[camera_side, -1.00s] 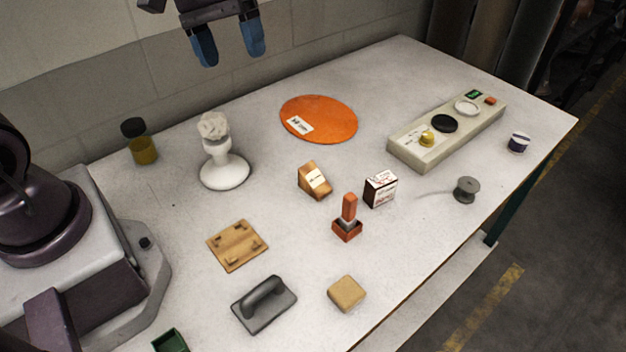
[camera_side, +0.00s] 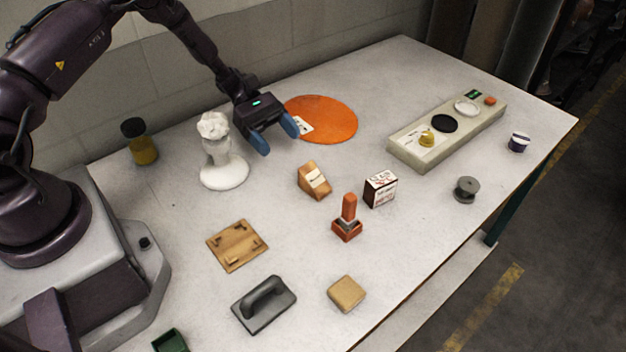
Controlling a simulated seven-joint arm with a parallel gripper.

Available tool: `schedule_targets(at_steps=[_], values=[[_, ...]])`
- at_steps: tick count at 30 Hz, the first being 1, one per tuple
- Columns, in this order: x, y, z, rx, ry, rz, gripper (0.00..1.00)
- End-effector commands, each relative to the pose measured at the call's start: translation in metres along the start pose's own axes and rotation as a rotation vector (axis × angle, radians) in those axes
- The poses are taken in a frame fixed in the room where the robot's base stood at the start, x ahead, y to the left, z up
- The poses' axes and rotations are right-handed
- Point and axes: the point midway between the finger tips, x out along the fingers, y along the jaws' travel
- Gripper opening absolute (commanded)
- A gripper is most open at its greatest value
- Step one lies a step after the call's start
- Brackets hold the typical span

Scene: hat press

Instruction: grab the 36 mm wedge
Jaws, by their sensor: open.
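A brown wooden wedge-shaped block (camera_side: 314,180) with a white label stands near the middle of the table. The print on its label is too small to read. My gripper (camera_side: 277,140) is open, with two blue fingers apart and nothing between them. It is above the table, up and to the left of the wedge in the picture, and apart from it.
A white stand (camera_side: 222,172) with a pale crumpled top is left of my gripper. The orange disc (camera_side: 325,115) lies behind. A small box (camera_side: 380,189) and a red-handled stamp-like tool (camera_side: 347,222) are close to the wedge. A beige control panel (camera_side: 447,135) is at right.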

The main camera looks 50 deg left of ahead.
Motion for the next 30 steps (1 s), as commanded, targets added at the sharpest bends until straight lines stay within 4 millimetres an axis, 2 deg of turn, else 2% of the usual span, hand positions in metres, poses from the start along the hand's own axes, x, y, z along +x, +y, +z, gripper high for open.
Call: schedule_targets(at_steps=[3, 7, 17, 25, 30], values=[[0.025, -0.001, 0.001, -0.001, -0.002, -0.006, 0.72], [0.047, -0.001, 0.001, 0.0, 0.0, -0.006, 0.72], [0.07, 0.0, 0.003, 0.001, 0.002, -0.005, 0.72], [0.108, 0.003, 0.007, 0.002, 0.002, -0.005, 0.72], [0.112, 0.003, 0.007, 0.002, 0.003, -0.003, 0.72]])
